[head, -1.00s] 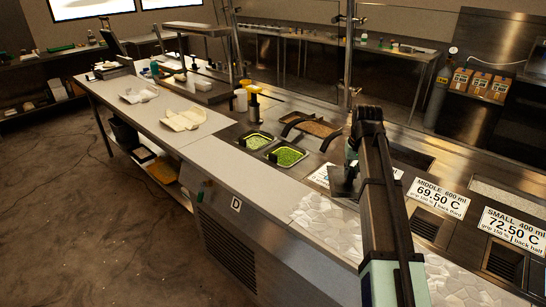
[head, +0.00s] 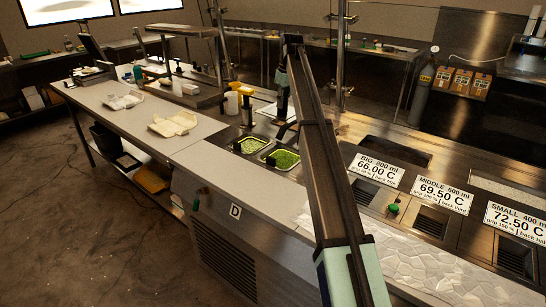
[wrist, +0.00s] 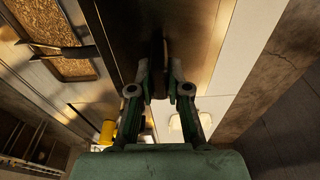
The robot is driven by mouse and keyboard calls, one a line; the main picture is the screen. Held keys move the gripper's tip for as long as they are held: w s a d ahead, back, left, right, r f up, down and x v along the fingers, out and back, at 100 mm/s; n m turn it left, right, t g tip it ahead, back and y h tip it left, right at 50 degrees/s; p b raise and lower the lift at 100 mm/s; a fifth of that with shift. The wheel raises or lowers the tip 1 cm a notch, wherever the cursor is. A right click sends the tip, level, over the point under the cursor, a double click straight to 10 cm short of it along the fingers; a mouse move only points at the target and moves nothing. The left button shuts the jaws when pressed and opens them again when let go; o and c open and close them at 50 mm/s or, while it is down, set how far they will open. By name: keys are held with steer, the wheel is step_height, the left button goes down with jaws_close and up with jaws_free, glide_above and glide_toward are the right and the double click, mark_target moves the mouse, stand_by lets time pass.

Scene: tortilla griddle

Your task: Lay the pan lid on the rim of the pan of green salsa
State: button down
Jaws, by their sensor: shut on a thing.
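My gripper (wrist: 158,78) is shut on a dark, thin upright piece (wrist: 158,52), which looks like the handle of the pan lid. A broad brown metallic panel (wrist: 205,25) behind it in the wrist view appears to be the lid. In the head view my gripper (head: 283,108) is above the counter, behind and near the green pans; the lid is hard to make out there. Two pans with green contents sit side by side in the counter: a left pan (head: 250,145) and a right pan (head: 284,159). Both look open. I cannot tell which holds the salsa.
A tan-filled pan (wrist: 62,38) with dark tongs lies left in the wrist view. A yellow item (head: 240,88) and a white container (head: 231,103) stand behind the green pans.

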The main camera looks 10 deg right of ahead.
steer(key=shift+s+d+f, duration=0.15)
steer(key=shift+s+d, duration=0.05)
step_height(320, 180, down, 20)
steer(key=p, duration=0.4)
steer(key=shift+r, duration=0.2)
steer(key=shift+f, duration=0.2)
steer(key=c, duration=1.1)
jaws_free()
steer(key=shift+c, duration=0.2)
steer(key=shift+r, duration=0.1)
step_height(320, 180, up, 12)
steer(key=s+d+b, duration=0.1)
steer(key=b, duration=0.1)
steer(key=shift+s+d, duration=0.15)
